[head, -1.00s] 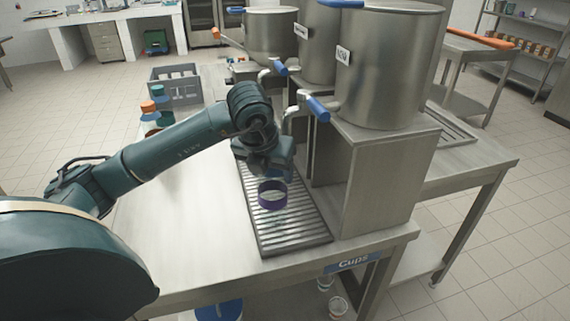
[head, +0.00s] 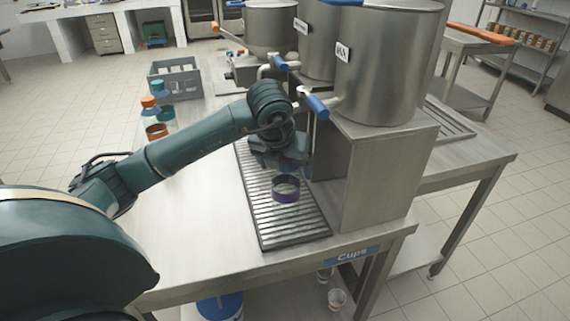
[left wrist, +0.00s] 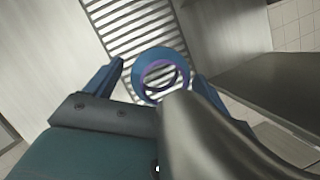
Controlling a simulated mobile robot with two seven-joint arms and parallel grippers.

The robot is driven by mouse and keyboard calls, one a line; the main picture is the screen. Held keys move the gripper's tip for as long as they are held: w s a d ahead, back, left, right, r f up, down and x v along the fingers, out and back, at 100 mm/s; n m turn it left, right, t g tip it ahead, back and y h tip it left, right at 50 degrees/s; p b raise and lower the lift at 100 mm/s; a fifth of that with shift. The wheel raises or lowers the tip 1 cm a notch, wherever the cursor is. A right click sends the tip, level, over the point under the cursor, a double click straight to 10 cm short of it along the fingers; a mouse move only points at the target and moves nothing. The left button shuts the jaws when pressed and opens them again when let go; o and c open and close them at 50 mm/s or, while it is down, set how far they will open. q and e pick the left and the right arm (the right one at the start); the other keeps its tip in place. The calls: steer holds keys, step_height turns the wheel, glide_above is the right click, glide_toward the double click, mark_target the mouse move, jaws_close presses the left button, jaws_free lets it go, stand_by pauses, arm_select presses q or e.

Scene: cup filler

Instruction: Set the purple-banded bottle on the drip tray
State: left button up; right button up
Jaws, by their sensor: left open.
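The purple-banded bottle (head: 286,190) is see-through and appears to stand upright on the ribbed drip tray (head: 284,233). Its lower part is hard to make out. My left gripper (head: 281,163) is just above and behind its band, under the near tap. In the left wrist view, the bottle's blue and purple ring (left wrist: 160,74) lies between the two spread fingers of my left gripper (left wrist: 160,82), with gaps on both sides. The slatted tray (left wrist: 128,30) shows beyond it. My right gripper is not in view.
A blue-handled tap (head: 317,107) on the near steel tank (head: 382,65) hangs close to my left wrist. The steel housing (head: 380,180) stands right of the tray. Other bottles (head: 157,112) and a grey crate (head: 175,82) are behind; the table's left front is clear.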

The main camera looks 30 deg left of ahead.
arm_select(q)
steer(key=shift+r, duration=0.1)
steer(key=v, duration=1.2)
steer(key=shift+s, duration=0.1)
